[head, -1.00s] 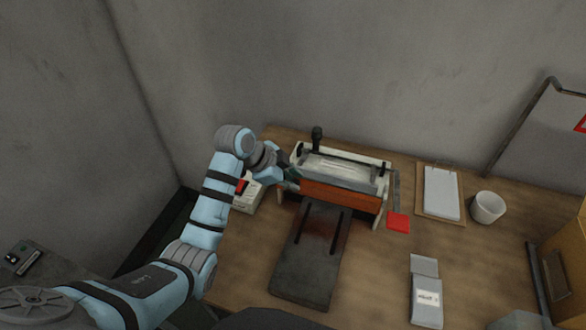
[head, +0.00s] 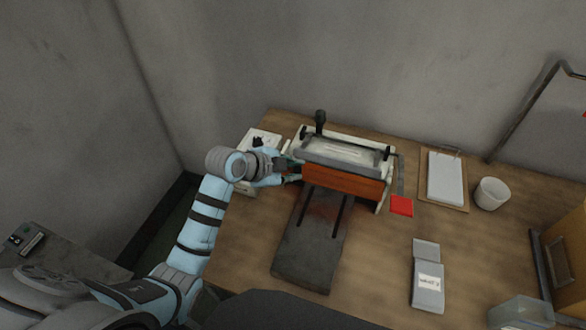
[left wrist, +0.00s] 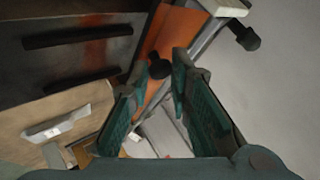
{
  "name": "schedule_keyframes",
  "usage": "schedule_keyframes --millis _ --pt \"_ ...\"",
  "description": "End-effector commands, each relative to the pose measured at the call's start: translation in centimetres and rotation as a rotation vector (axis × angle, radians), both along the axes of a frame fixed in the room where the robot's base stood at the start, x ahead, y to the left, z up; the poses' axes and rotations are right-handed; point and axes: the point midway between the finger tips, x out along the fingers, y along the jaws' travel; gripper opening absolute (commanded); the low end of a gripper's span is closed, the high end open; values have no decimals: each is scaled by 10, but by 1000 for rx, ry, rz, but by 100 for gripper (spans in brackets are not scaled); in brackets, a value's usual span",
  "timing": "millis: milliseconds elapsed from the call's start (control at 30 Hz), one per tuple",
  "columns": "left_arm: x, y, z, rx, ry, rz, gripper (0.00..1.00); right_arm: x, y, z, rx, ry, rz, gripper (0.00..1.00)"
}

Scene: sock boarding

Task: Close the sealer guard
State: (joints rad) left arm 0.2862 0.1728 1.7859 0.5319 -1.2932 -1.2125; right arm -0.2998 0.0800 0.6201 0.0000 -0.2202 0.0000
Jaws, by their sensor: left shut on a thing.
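The sealer (head: 345,150) stands at the back of the table, with a pale frame and a grey top. Its orange guard (head: 343,183) spans the front, above the dark slotted plate (head: 312,250). My left gripper (head: 290,165) is at the guard's left end and is shut on it. In the left wrist view the orange guard (left wrist: 157,35) runs beyond the fingers (left wrist: 167,75), and a black knob (left wrist: 160,69) shows between the fingertips. The exact contact is unclear. My right gripper is not in view.
A white box (head: 262,138) stands behind my left wrist. Right of the sealer are a red pad (head: 401,206), a clipboard (head: 445,178), a white cup (head: 491,193) and a grey labelled packet (head: 428,285). The table between plate and packet is clear.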

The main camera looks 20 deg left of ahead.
Motion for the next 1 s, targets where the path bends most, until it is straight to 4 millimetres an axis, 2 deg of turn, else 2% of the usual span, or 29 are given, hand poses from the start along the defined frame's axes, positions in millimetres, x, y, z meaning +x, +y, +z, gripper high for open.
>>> schedule_keyframes --millis 33,133,167,533,900,1000 --pt "-1 1 -3 3 7 0 21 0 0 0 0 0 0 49" --pt "-1 1 -2 2 6 0 37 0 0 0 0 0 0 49" --pt "-1 0 -2 2 6 0 39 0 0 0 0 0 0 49" --pt "-5 4 4 3 2 0 39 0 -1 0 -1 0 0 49" --pt "-66 38 65 9 2 0 39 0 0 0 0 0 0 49" --pt "-76 42 75 5 4 0 39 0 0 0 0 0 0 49"
